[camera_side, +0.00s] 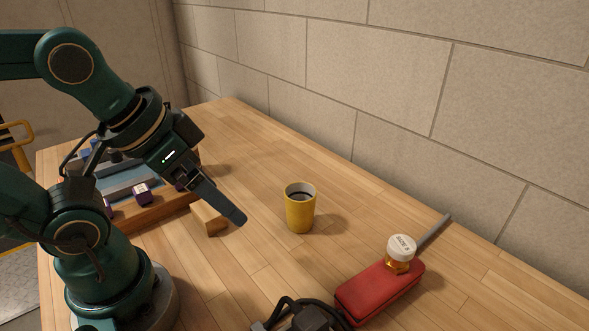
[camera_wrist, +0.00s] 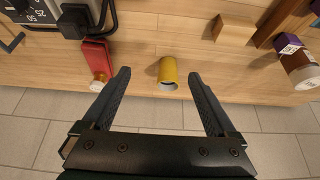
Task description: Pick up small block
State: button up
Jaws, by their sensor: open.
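The small block (camera_side: 207,222) is plain wood and lies on the table in the side view, just in front of the wooden rack and partly behind my gripper finger. It also shows whole in the wrist view (camera_wrist: 233,30), at the upper right. My gripper (camera_side: 237,216) is open and empty above the table, pointing down to the right. In the wrist view my two fingers (camera_wrist: 158,75) are wide apart, with the block beyond and to the right of them. The fingers are apart from the block.
A yellow cup (camera_side: 300,208) with dark contents stands right of my gripper. A red case (camera_side: 380,292) carries a white-capped bottle (camera_side: 401,252). A dark corded device (camera_side: 300,318) lies in front. The wooden rack (camera_side: 160,211) holds purple-topped items.

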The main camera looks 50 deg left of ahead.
notch_tip(320, 180, up, 4)
jog(key=m+g+y, duration=0.6)
jog(key=m+y, duration=0.7)
jog(key=m, duration=0.4)
send_over(213, 215)
jog(key=d, duration=0.2)
jog(key=shift+m+y, duration=0.3)
notch_tip(213, 215, down, 18)
jog(key=shift+d+r, duration=0.1)
jog(key=shift+r, duration=0.1)
jog(key=shift+a+f, duration=0.35)
jog(key=shift+f, duration=0.05)
jog(key=shift+x, duration=2.15)
jog(key=c, duration=1.5)
